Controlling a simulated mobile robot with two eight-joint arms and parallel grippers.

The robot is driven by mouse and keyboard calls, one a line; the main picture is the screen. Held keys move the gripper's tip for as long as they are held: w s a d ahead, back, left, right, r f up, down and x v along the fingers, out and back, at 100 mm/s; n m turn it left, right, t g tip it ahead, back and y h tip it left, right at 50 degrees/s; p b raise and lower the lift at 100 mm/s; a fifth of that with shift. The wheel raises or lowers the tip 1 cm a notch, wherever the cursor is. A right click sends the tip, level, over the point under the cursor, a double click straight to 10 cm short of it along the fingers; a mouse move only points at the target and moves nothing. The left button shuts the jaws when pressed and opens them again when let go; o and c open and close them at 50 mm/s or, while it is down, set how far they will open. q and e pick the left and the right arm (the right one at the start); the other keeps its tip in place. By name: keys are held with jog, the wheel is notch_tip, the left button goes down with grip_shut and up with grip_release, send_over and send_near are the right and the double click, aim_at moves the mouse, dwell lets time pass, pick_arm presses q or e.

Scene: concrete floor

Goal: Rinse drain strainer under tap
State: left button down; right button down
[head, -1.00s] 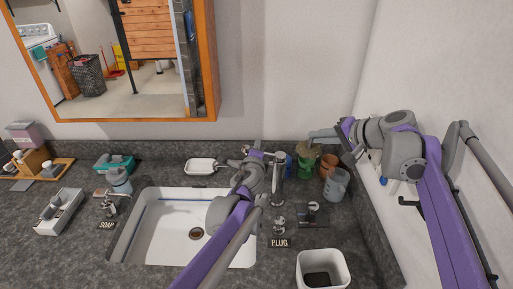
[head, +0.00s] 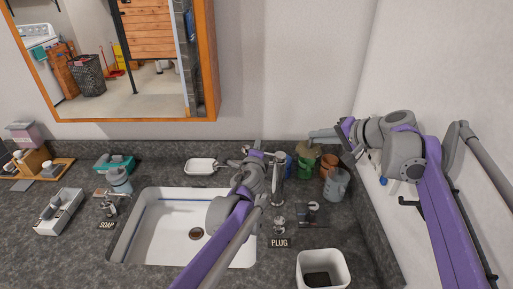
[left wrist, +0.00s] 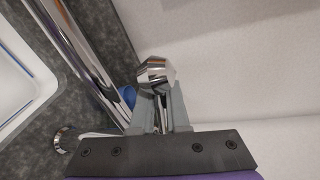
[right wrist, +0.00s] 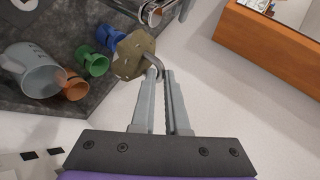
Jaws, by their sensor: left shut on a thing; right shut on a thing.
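The drain strainer (right wrist: 133,55), a tan disc with small holes and a curved handle, is held by its handle in my right gripper (right wrist: 160,75). In the head view the strainer (head: 308,148) is in the air above the green cup, right of the tap (head: 278,168). My right gripper (head: 328,133) is shut on it. My left gripper (left wrist: 160,98) is shut on a chrome faceted knob (left wrist: 156,70) of the tap. In the head view my left gripper (head: 258,156) is behind the sink, beside the tap. No water is visible. My left arm hides part of the sink.
The white sink (head: 160,225) has an open drain hole (head: 196,234). Green (head: 304,170), blue and orange cups and a grey mug (head: 337,184) stand behind the tap's right. A white bin (head: 322,262) is at front right. The wall is close on the right.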

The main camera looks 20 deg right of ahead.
jog(key=shift+r+p, duration=0.3)
jog(key=shift+r, duration=0.2)
jog(key=shift+w+r, duration=0.1)
jog(key=shift+r, duration=0.1)
pick_arm(q)
jog(key=r+m, duration=0.2)
jog(key=shift+d+m+y, duration=0.25)
jog(key=shift+m+y, duration=0.05)
jog(key=shift+s, duration=0.1)
jog(key=c, duration=0.9)
grip_release()
jog(key=v, duration=1.2)
jog(key=shift+d+f, duration=0.1)
pick_arm(e)
jog(key=shift+f, duration=0.4)
